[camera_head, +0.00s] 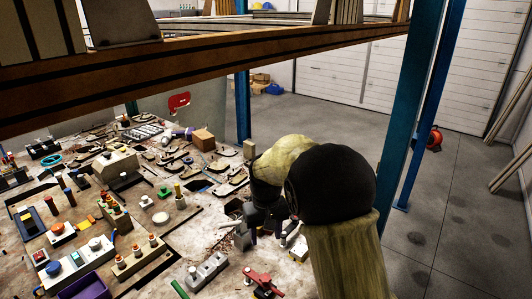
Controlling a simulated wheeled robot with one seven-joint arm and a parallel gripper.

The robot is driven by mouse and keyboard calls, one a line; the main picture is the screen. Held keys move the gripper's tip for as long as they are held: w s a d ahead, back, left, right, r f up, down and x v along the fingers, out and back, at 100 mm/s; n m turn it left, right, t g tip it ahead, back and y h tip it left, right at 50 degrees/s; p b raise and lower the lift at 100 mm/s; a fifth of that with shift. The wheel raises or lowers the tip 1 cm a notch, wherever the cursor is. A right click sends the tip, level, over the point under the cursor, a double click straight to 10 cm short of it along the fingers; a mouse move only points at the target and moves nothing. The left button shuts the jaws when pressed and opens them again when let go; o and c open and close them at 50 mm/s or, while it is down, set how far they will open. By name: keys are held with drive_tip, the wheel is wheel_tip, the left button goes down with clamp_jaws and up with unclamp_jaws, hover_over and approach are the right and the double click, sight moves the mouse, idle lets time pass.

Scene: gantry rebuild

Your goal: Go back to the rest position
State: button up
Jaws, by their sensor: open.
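My arm, with beige links and a large black joint, reaches in from the lower right over the cluttered workbench (190,255). My gripper (260,230) is at the arm's far end, low over the right part of the bench. It is open, and nothing shows clearly between its dark fingers. The arm hides part of the gripper and the bench beneath it.
Switch boxes, a purple bin (86,287), a red clamp (262,281) and a cardboard box (203,139) crowd the bench. A wooden beam (230,52) crosses overhead. A blue post (404,120) stands right of my arm. Open floor (455,215) lies beyond.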

drive_tip(key=s+d+f+m+t, duration=0.1)
drive_tip(key=s+d+m+t, duration=0.1)
drive_tip(key=s+d, duration=1.3)
drive_tip(key=s+m, duration=0.1)
drive_tip(key=s, duration=0.2)
drive_tip(key=shift+s+d+f+m+t, duration=0.25)
drive_tip(key=shift+s+f+m+t, duration=0.05)
drive_tip(key=shift+s+m, duration=0.1)
